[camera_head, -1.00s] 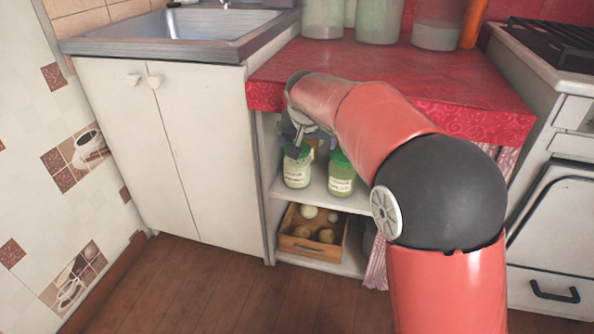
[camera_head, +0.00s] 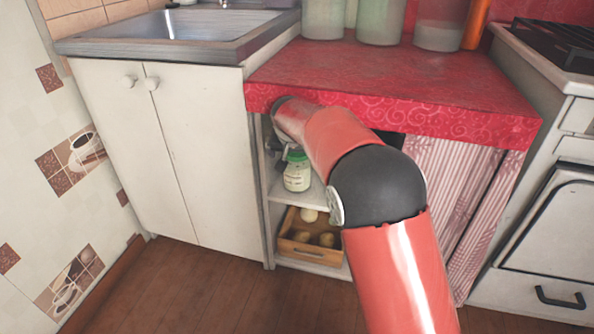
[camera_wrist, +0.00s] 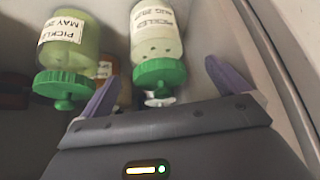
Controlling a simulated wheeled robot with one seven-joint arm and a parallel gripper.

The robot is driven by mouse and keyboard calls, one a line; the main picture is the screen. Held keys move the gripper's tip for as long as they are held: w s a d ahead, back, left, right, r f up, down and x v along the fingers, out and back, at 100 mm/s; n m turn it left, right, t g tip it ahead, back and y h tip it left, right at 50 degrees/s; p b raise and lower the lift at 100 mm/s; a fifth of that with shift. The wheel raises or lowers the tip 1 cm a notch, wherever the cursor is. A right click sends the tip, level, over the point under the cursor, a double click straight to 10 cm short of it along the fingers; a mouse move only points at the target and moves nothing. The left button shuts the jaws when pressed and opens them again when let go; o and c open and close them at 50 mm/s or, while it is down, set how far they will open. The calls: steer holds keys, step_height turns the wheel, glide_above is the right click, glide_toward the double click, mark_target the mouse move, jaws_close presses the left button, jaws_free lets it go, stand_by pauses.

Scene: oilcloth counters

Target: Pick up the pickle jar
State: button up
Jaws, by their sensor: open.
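Two pickle jars with green lids show in the wrist view, which looks upside down. One pickle jar (camera_wrist: 157,32) has pale contents and a label with "AUG". The other pickle jar (camera_wrist: 68,40) is greener, with a label reading "MAY". My gripper (camera_wrist: 163,72) is open and empty, its purple fingertips to either side of the AUG jar's lid. I cannot tell the gap in depth. In the head view one pickle jar (camera_head: 297,176) stands upright on the upper shelf, below my wrist. My arm hides the other jar and most of the gripper there.
A brown-orange jar (camera_wrist: 105,66) stands behind the pickle jars. A wooden crate (camera_head: 303,249) with round items is on the lower shelf. The red-covered countertop (camera_head: 400,90) overhangs the shelf, with a striped curtain (camera_head: 445,190) at right and a white cabinet (camera_head: 135,150) at left.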

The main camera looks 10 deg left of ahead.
mark_target(296, 154)
steer(key=x, duration=0.5)
steer(key=shift+w+d+f, duration=0.2)
steer(key=shift+w+f, duration=0.05)
steer(key=shift+w, duration=0.2)
steer(key=c, duration=1.4)
steer(key=shift+r, duration=0.15)
steer(key=shift+c, duration=0.7)
